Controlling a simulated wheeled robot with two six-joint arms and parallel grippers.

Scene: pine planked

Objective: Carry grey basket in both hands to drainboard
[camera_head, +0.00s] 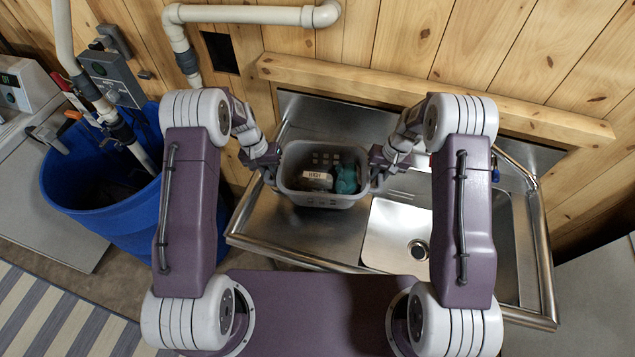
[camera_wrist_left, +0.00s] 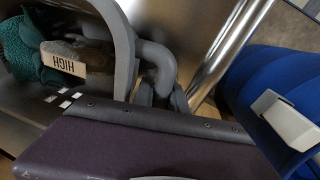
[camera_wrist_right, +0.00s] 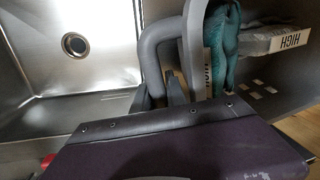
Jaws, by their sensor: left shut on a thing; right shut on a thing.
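The grey basket (camera_head: 322,200) is upright over the steel drainboard (camera_head: 300,243), left of the sink bowl. I cannot tell whether it touches the metal. It holds a teal cloth (camera_head: 347,180) and a block with a pale label reading HIGH (camera_head: 317,178). My left gripper (camera_head: 271,170) is shut on the basket's left handle, which shows in the left wrist view (camera_wrist_left: 160,62). My right gripper (camera_head: 377,170) is shut on the right handle, which shows in the right wrist view (camera_wrist_right: 150,45). The fingertips are partly hidden by the handles and gripper bodies.
The sink bowl (camera_head: 395,237) with its drain is right of the basket. A blue bin (camera_head: 110,215) stands left of the counter. A wooden ledge (camera_head: 430,98) runs behind the sink. White pipes (camera_head: 245,14) cross the plank wall. A steel rim (camera_head: 290,258) edges the front.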

